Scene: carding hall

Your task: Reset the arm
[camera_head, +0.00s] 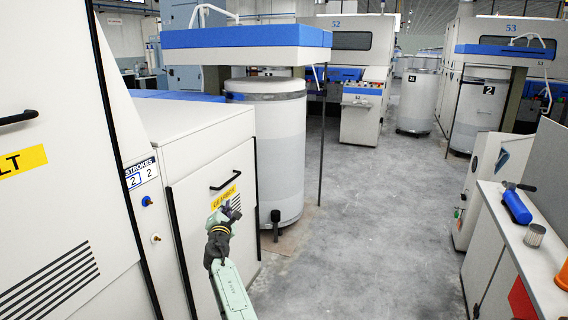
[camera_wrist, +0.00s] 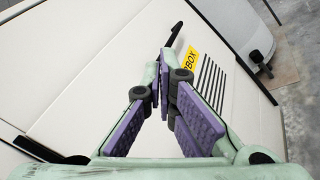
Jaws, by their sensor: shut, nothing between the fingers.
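My gripper (camera_head: 226,212) is in front of a white cabinet door (camera_head: 205,230) that has a black handle (camera_head: 226,181) and a yellow label. My arm rises to it from the bottom of the head view. In the wrist view my gripper (camera_wrist: 170,72) has its pale green fingers and purple pads drawn together at the tips, with nothing held. The black handle (camera_wrist: 175,33) and the yellow label (camera_wrist: 188,54) lie beyond the fingertips. I cannot tell the exact gap between the fingertips and the door.
A white and grey can (camera_head: 280,150) stands behind the cabinet under a blue-topped machine head (camera_head: 245,38). At right, a bench (camera_head: 538,250) holds a blue bottle (camera_head: 516,206) and a metal cup (camera_head: 534,235). The grey floor (camera_head: 375,220) between is clear.

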